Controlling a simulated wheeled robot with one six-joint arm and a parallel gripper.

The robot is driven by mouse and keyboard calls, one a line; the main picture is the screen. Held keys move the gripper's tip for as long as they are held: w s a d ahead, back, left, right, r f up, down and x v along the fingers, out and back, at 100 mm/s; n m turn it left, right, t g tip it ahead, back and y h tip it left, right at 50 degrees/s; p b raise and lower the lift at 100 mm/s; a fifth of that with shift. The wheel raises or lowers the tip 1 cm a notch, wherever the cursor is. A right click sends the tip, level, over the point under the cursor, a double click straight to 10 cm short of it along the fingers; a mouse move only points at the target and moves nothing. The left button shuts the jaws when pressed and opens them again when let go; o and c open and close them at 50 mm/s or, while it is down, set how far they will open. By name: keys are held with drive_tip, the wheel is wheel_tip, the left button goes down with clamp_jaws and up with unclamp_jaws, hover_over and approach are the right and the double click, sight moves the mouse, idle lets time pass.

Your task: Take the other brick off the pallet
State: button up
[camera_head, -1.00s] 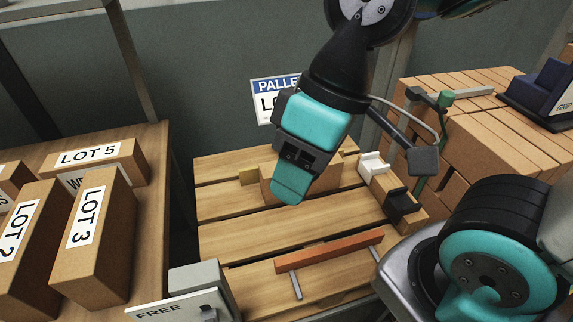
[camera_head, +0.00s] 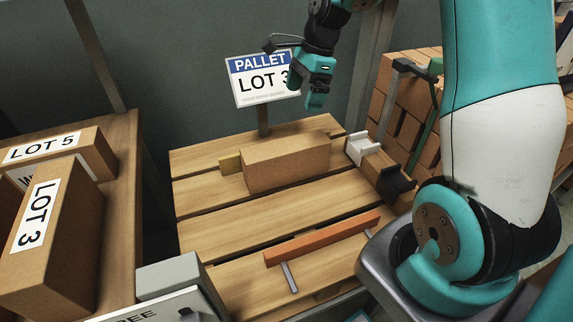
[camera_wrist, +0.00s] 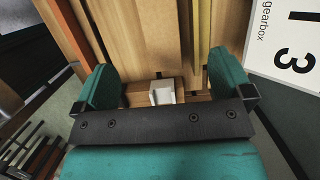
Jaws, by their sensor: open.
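A plain brown brick (camera_head: 285,163) lies on the wooden pallet (camera_head: 270,215), towards its back. I cannot tell which wood there is brick and which is pallet.
A bar with white and black blocks (camera_head: 380,168) sits at the pallet's right edge. An orange bar (camera_head: 322,236) lies across the front. The pallet lot sign (camera_head: 262,80) stands behind. A table with labelled boxes (camera_head: 45,215) is left; stacked bricks (camera_head: 405,115) are right.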

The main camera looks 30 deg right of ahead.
sight(286, 145)
drive_tip(key=x, duration=1.1)
drive_tip(key=shift+f+b, duration=0.35)
drive_tip(key=shift+b, duration=0.05)
drive_tip(key=x, duration=0.5)
drive_tip(key=shift+s+a+f, duration=0.1)
drive_tip(key=shift+s+a, duration=0.05)
drive_tip(key=shift+a, duration=0.05)
drive_tip(key=c, duration=1.8)
clamp_jaws()
